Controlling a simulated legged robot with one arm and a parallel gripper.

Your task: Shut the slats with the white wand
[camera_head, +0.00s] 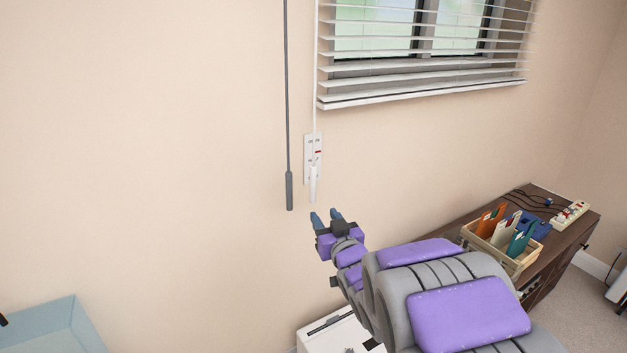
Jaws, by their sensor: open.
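The white wand (313,183) hangs down on a thin white rod from the left end of the window blind. Its thick lower end is in front of a small wall plate (308,150). The blind's slats (425,68) are open, with the window showing between them. A dark grey wand (289,190) hangs just to the left of the white one. My gripper (325,219), with blue fingertips, is open and empty. In the picture it is just below the white wand's lower end; I cannot tell the depth between them.
A dark wooden cabinet (552,252) stands at the right, bearing a wooden crate (513,262) of folders, a power strip (570,214) and cables. A white box-like unit (335,335) is below my arm. A light blue panel (60,325) is at lower left. The wall on the left is bare.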

